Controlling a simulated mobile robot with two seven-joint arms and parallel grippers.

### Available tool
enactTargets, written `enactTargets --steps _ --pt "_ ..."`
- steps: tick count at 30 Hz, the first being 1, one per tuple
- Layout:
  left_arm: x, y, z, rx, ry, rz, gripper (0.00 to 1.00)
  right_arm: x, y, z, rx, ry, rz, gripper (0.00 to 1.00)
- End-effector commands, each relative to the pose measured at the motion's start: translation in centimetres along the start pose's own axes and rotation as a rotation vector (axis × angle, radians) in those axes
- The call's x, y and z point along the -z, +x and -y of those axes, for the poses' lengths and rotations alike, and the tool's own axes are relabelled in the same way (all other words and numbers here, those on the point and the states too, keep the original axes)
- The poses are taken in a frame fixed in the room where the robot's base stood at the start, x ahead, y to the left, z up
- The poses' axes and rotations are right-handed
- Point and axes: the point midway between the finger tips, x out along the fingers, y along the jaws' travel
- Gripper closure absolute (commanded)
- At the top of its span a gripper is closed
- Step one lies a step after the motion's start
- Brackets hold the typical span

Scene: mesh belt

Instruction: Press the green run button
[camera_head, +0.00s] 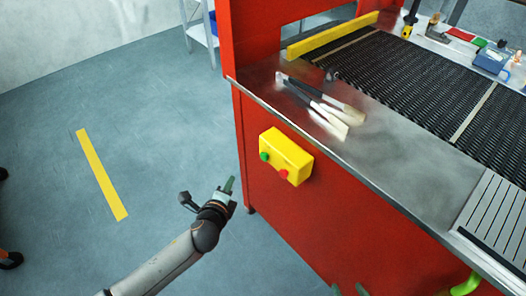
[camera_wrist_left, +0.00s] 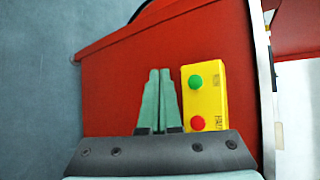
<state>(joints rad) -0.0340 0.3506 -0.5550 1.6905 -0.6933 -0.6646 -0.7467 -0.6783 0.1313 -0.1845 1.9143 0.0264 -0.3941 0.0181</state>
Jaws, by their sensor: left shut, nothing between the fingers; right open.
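The green run button (camera_head: 265,157) sits on a yellow control box (camera_head: 290,153) on the red front panel of the machine. The button also shows in the left wrist view (camera_wrist_left: 195,82), with a red button (camera_wrist_left: 198,123) on the same box (camera_wrist_left: 213,95). My left gripper (camera_head: 230,184) is shut and empty, left of and below the box in the head view. In the left wrist view its fingertips (camera_wrist_left: 160,72) point just left of the green button and appear apart from it. My right gripper (camera_head: 348,289) is open, its fingertips showing at the bottom edge of the head view.
A metal ledge (camera_head: 400,157) runs above the box, with brushes or scrapers (camera_head: 322,107) lying on it. The black mesh belt (camera_head: 400,75) lies behind. A bright green curved thing (camera_head: 466,285) is at the lower right.

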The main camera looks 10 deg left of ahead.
Motion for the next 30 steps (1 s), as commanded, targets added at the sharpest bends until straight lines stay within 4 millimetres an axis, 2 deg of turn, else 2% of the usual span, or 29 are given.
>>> enactTargets --steps 16,30 --pt "0.2 0.6 0.4 0.004 0.010 0.003 1.00 -0.2 0.2 0.0 0.000 0.000 0.001 0.36" --pt "3.4 4.8 3.4 0.004 0.008 0.002 1.00 -1.9 1.7 -0.2 0.000 0.000 0.001 0.36"
